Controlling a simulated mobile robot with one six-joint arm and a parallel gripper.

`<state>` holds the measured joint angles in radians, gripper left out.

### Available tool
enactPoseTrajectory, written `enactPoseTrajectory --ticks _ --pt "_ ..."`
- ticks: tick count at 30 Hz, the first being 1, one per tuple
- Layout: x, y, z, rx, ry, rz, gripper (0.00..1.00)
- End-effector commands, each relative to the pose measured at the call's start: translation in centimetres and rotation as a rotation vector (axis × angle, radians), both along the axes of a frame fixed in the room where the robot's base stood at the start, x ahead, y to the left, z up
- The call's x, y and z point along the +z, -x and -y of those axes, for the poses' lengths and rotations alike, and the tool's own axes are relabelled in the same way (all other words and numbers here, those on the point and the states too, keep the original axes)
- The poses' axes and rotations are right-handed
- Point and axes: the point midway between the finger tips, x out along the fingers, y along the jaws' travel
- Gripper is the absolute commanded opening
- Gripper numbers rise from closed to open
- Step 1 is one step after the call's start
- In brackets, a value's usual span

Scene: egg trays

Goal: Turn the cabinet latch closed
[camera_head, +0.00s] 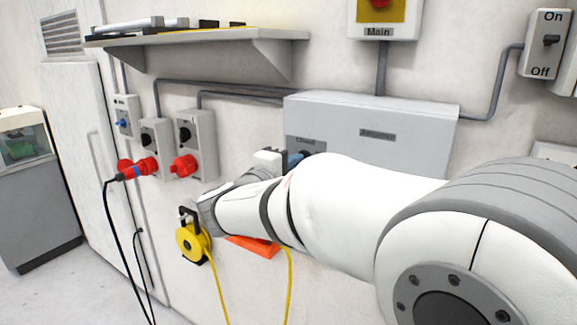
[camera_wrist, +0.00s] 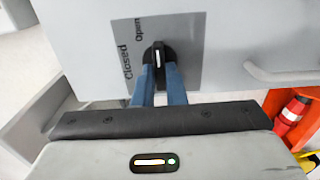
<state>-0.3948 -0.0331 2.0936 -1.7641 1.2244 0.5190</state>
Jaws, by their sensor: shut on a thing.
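The grey cabinet (camera_head: 372,120) is mounted on the wall, and its front also shows in the wrist view (camera_wrist: 232,40). In the wrist view, the latch (camera_wrist: 158,52) is a black round knob with a white pointer line on a dark grey plate (camera_wrist: 183,30) marked "Closed" and "Open". The line runs roughly up and down in that picture, and I cannot tell which mark it is set at. The two blue fingers of my gripper (camera_wrist: 159,72) are shut on the knob, one on each side. In the head view my gripper (camera_head: 292,159) is at the cabinet's lower left, and the knob is hidden.
A grey handle (camera_wrist: 290,76) sticks out from the cabinet front, right of the latch in the wrist view. Switch boxes with red plugs (camera_head: 183,166) and a yellow cable reel (camera_head: 191,241) are to the left. A shelf (camera_head: 200,38) juts out above.

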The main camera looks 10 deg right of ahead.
Motion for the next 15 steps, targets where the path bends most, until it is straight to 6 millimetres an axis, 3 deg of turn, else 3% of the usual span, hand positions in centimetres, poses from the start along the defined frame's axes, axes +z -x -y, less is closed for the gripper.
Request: enactPoseTrajectory --ticks 15 --pt "-0.06 0.1 0.73 -0.01 0.187 -0.186 0.0"
